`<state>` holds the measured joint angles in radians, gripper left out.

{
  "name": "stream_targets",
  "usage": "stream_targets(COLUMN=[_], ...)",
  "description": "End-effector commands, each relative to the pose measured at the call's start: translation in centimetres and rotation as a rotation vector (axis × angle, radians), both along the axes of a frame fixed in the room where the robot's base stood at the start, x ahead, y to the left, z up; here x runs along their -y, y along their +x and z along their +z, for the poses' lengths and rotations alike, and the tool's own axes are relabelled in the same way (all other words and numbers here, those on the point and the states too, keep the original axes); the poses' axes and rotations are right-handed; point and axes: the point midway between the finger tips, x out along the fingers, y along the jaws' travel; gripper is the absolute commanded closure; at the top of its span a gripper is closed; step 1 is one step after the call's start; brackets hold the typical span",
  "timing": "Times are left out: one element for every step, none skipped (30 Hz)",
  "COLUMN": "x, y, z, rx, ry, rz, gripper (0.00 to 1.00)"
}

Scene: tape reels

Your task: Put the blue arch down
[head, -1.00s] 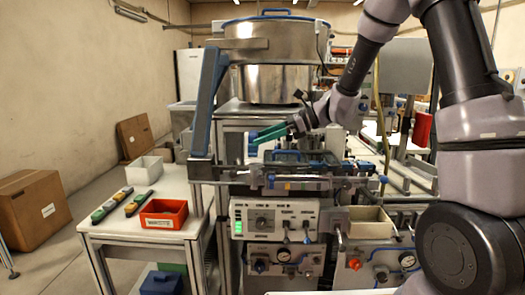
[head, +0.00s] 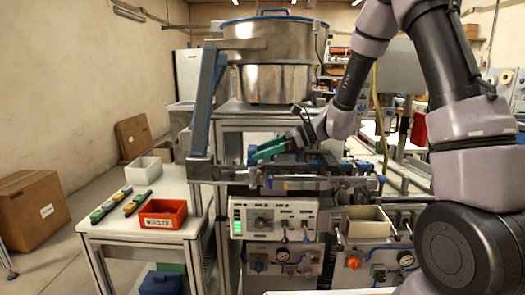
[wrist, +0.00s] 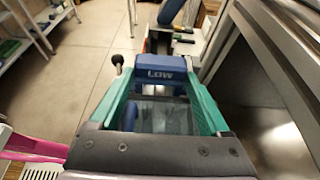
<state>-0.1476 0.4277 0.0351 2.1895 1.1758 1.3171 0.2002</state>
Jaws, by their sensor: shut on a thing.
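The blue arch (wrist: 160,75) shows in the wrist view between the tips of my green fingers, with pale lettering that looks like "LOW" on its face. My gripper (wrist: 160,98) is shut on it. In the head view my gripper (head: 262,152) is at the middle, low over the top of the machine bench (head: 290,182). The arch is hard to make out there against the blue parts nearby. I cannot tell whether it touches anything beneath it.
A blue-edged post (head: 205,100) and a large metal bowl (head: 268,45) stand close to my gripper. At the left, a side table (head: 105,228) carries a red bin (head: 162,214), a white bin (head: 144,170) and small coloured items. A beige tray (head: 368,222) sits at the right.

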Motion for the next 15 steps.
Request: stream_targets(x=[0.1,0.1,0.1,0.1,0.1,0.1,0.1,0.1,0.1,0.1,0.1,0.1,0.1,0.1,0.1], y=[-0.1,-0.2,-0.2,-0.2,-0.2,-0.2,-0.2,-0.2,-0.2,-0.2,-0.3,-0.3,-0.3,-0.3,-0.2], z=[-0.4,-0.5,-0.5,-0.5,-0.5,-0.6,-0.6,-0.6,-0.6,-0.6,-0.5,-0.3,-0.1,0.2,0.8], rx=[-0.003,-0.004,-0.004,-0.004,-0.004,-0.004,-0.005,-0.005,-0.005,-0.005,-0.005,-0.004,-0.003,-0.003,-0.003], ry=[-0.007,-0.008,-0.008,-0.009,-0.009,-0.010,-0.010,-0.010,-0.011,-0.011,-0.011,-0.012,-0.012,-0.012,-0.011], rz=[0.002,0.003,0.003,0.003,0.004,0.004,0.003,0.004,0.004,0.004,0.005,0.005,0.006,0.006,0.006], gripper=[0.77,0.12,0.00,0.00,0.00,0.00,0.00,0.00,0.00,0.00,0.00,0.00,0.00,0.00,0.00])
